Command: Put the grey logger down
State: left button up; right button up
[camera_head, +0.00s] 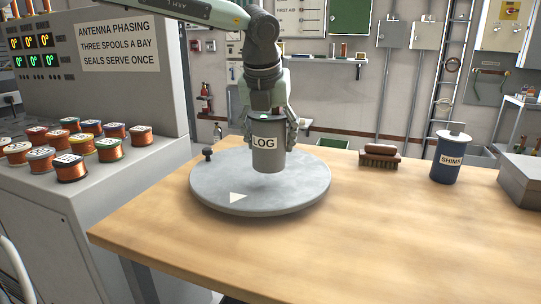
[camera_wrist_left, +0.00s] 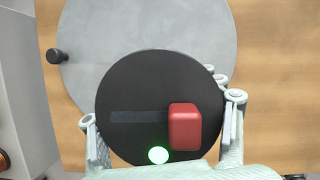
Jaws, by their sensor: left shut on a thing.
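The grey logger (camera_head: 268,160) is an upright cylinder with a white LOG label. My left gripper (camera_head: 266,128) is shut on it from above, one finger on each side. The logger is over the round grey turntable (camera_head: 215,185) and seems to hang a little above it, with a faint shadow beneath. In the left wrist view the logger's dark top (camera_wrist_left: 135,90) shows a red block, a dark strip and a lit green light, between the fingers of my left gripper (camera_wrist_left: 160,135). The logger's underside is hidden there. My right gripper is not in view.
The turntable has a black knob (camera_head: 208,153) at its rim and a pale triangle mark. A brush (camera_head: 380,156), a blue SHIMS can (camera_head: 447,160) and a grey box (camera_head: 522,180) stand right. Copper spools (camera_head: 70,168) sit left on the console. The front wooden bench (camera_head: 400,240) is clear.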

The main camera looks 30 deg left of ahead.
aim_at(270, 157)
pick_arm(q)
notch_tip(270, 157, down, 4)
jog(key=shift+r, duration=0.15)
jog(key=shift+f, duration=0.2)
jog(key=shift+r, duration=0.1)
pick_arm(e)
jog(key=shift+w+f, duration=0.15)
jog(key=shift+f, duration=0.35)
pick_arm(q)
jog(key=o, duration=1.5)
jog(key=shift+c, duration=0.2)
jog(key=shift+f, duration=0.2)
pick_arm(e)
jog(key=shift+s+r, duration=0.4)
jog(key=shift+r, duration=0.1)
